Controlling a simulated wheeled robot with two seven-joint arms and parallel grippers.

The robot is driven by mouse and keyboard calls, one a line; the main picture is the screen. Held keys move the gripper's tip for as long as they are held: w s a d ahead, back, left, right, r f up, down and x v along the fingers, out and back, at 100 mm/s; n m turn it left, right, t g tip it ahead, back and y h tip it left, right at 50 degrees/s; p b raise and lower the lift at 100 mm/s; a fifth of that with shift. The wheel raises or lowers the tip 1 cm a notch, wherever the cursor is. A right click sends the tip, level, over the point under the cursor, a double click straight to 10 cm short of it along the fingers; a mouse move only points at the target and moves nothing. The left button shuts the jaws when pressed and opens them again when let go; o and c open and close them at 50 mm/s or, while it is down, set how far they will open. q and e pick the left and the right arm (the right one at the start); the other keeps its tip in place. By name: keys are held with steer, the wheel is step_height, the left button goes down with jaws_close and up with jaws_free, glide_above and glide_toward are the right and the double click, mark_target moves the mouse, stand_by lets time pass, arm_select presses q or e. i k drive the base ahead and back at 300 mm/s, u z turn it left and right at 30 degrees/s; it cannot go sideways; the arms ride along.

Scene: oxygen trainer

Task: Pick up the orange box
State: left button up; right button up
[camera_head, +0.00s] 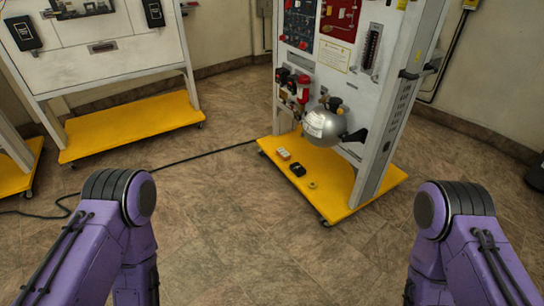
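A small orange box (283,154) with a pale top lies on the yellow base shelf (335,185) of the trainer stand, near its left front edge. A small black box (298,169) lies just to its right, apart from it. My purple left arm shows at the lower left and my purple right arm at the lower right. Both arms are well short of the shelf. Neither gripper is in view.
The trainer panel (335,75) rises behind the shelf, with a silver tank (323,123) above the boxes. A small yellowish ring (313,185) lies near the black box. A black cable (190,159) crosses the floor. Another stand (130,125) is at the left. The floor in front is clear.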

mark_target(281, 152)
steer(key=u, duration=0.4)
steer(key=k, duration=0.45)
steer(key=u, duration=0.9)
steer(key=k, duration=0.85)
steer(key=u, duration=0.45)
steer(key=i, duration=2.2)
steer(key=z, duration=0.5)
steer(key=i, duration=2.4)
steer(key=z, duration=1)
steer(key=i, duration=1.15)
steer(key=z, duration=1.85)
steer(key=i, duration=1.05)
steer(key=z, duration=0.85)
steer(key=i, duration=0.45)
steer(key=u, duration=0.05)
